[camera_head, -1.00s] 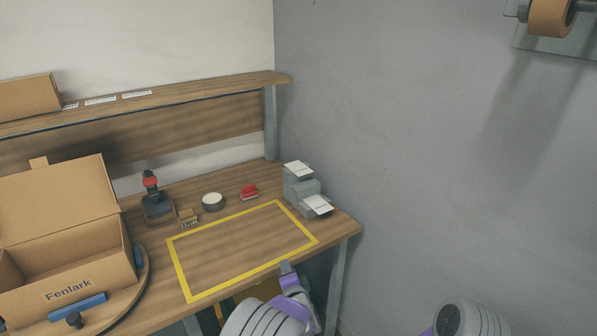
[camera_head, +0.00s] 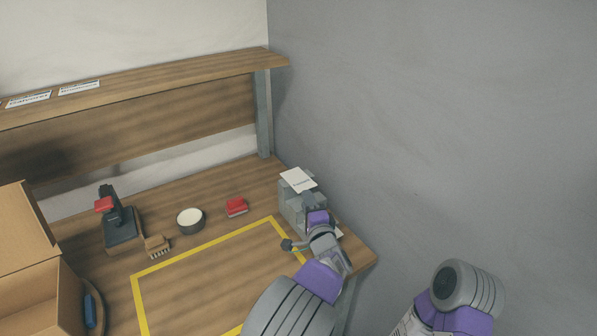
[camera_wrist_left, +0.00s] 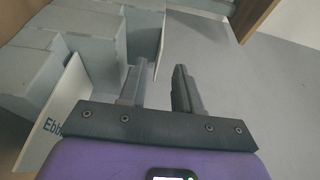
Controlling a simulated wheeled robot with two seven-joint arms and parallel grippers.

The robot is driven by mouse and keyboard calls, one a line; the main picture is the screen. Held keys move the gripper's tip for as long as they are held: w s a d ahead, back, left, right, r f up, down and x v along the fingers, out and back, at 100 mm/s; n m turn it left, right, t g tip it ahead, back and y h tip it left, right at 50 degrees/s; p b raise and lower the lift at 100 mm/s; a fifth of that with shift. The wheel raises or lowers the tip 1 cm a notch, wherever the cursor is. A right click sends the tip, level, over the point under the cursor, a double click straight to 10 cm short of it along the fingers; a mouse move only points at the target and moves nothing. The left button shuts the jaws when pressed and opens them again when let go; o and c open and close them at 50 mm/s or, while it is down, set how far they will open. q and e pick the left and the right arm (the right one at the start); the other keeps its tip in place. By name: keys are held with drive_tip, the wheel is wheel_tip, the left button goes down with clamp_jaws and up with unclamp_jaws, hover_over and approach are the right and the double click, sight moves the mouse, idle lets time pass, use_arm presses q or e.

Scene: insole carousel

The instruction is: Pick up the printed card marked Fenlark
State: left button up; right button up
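A grey stepped card stand (camera_head: 291,208) is at the right end of the bench. A white card (camera_head: 298,179) lies on its top step; its print is too small to read. In the left wrist view, a pale card (camera_wrist_left: 47,125) on the left shows "Ebb", the rest cut off by my gripper. I cannot make out the name Fenlark on any card. My left gripper (camera_head: 311,203) is at the stand's front right, below the top card. Its fingers (camera_wrist_left: 160,88) are apart with nothing between them, beside the stand. My right gripper is out of view; only part of that arm shows.
An open cardboard box (camera_head: 35,295) is at the left edge. A stamp (camera_head: 120,230), a brush (camera_head: 157,245), a round tin (camera_head: 190,220) and a red item (camera_head: 236,206) stand behind the yellow outlined area (camera_head: 140,300). The grey wall (camera_head: 430,130) is close on the right.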

sight(301, 189)
use_arm(q)
drive_tip(key=shift+b+x, duration=0.3)
drive_tip(key=shift+x, duration=0.45)
drive_tip(key=x, duration=0.1)
drive_tip(key=b+x, duration=0.1)
drive_tip(key=x, duration=0.2)
drive_tip(key=shift+a+f, duration=0.1)
drive_tip(key=shift+a, duration=0.2)
drive_tip(key=shift+w, duration=0.3)
drive_tip(key=shift+c, duration=0.3)
clamp_jaws()
